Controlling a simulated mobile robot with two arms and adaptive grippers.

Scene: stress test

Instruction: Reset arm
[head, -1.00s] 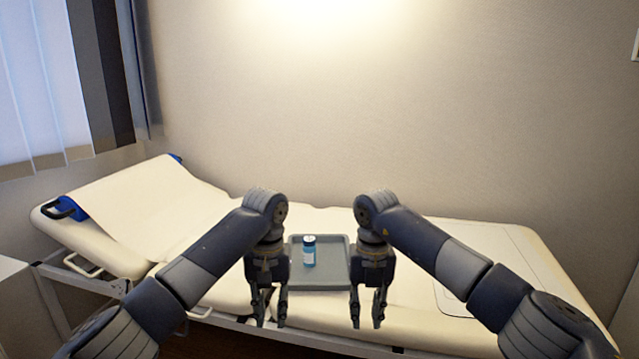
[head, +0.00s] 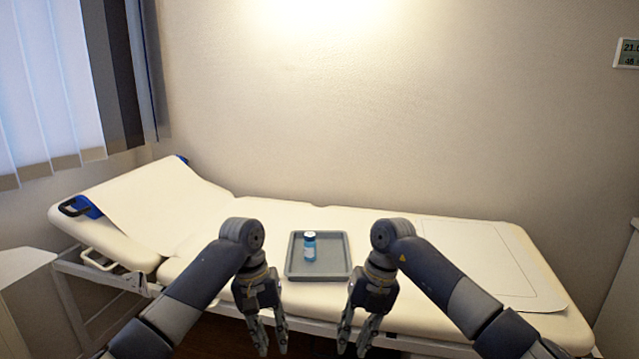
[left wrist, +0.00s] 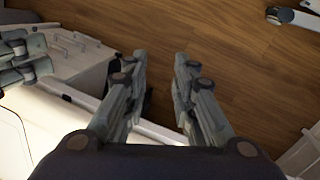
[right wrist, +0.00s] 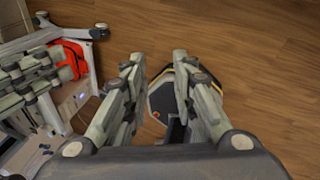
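My left gripper (head: 270,340) hangs fingers-down in front of the bed's near edge, left of the tray. In the left wrist view (left wrist: 158,85) its two fingers stand apart with nothing between them. My right gripper (head: 355,340) hangs the same way to the right. In the right wrist view (right wrist: 160,85) its fingers are also apart and empty. Both arms reach in from the lower corners.
The padded examination bed (head: 395,222) stands along the wall, its raised backrest at the left. A white surface (head: 22,265) is at the left edge. Wooden floor (left wrist: 230,40) lies below. A red item (right wrist: 72,62) shows in the right wrist view.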

